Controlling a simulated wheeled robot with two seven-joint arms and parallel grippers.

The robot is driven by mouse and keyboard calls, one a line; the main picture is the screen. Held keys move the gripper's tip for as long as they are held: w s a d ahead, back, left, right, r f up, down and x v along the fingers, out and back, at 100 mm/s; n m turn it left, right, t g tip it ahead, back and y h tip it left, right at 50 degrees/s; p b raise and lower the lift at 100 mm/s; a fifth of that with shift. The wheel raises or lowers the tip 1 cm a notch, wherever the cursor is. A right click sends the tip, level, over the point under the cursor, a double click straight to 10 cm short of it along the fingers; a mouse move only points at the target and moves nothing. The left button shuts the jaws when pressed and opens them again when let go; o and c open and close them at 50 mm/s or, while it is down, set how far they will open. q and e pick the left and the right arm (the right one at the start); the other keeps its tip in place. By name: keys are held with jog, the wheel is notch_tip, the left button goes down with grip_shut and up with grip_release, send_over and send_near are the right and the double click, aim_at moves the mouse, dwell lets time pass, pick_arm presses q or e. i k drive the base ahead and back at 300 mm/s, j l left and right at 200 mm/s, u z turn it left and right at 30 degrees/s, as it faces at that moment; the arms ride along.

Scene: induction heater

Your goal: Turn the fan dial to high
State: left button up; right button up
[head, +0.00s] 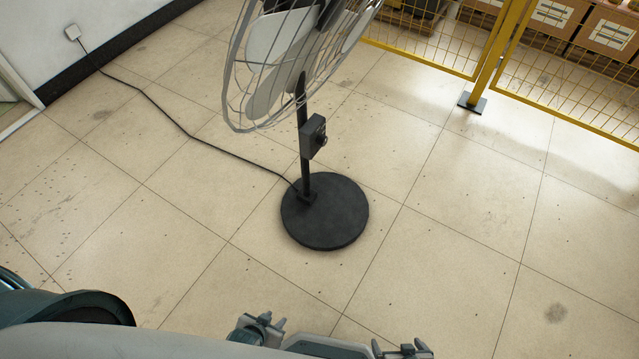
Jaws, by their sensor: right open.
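The pedestal fan (304,90) stands upright on a round black base, its wire cage cut off by the top of the head view. A dark control box (313,137) is on its pole, with the dial (321,138) on the box's right-hand face. The dial is small and its setting cannot be read. My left gripper (268,322) is at the bottom of the view, below the base and well apart from the dial; its jaw opening is unclear. My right gripper (400,347) is at the bottom edge, open and empty, also far from the dial.
A black cord (180,127) runs across the floor from the fan base to a wall socket (73,33). A yellow mesh fence (430,40) with a post (492,70) stands at the upper right, boxes behind it. The tiled floor (440,240) around the base is clear.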

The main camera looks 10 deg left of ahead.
aim_at(321, 141)
jog(key=i+l+u, duration=0.15)
jog(key=u, duration=0.25)
jog(key=i+l+u, duration=0.1)
jog(key=l+u, duration=0.15)
jog(key=u, duration=0.15)
jog(key=i+l+u, duration=0.15)
jog(key=l, duration=0.25)
jog(key=l+u, duration=0.1)
jog(key=l, duration=0.35)
jog(key=i+l+u, duration=0.15)
jog(key=l, duration=0.3)
jog(key=i+l, duration=0.1)
jog(key=l, duration=0.4)
jog(key=i+l, duration=0.1)
jog(key=l, duration=0.9)
jog(key=i+l+u, duration=0.1)
jog(key=l, duration=0.4)
jog(key=i, duration=0.05)
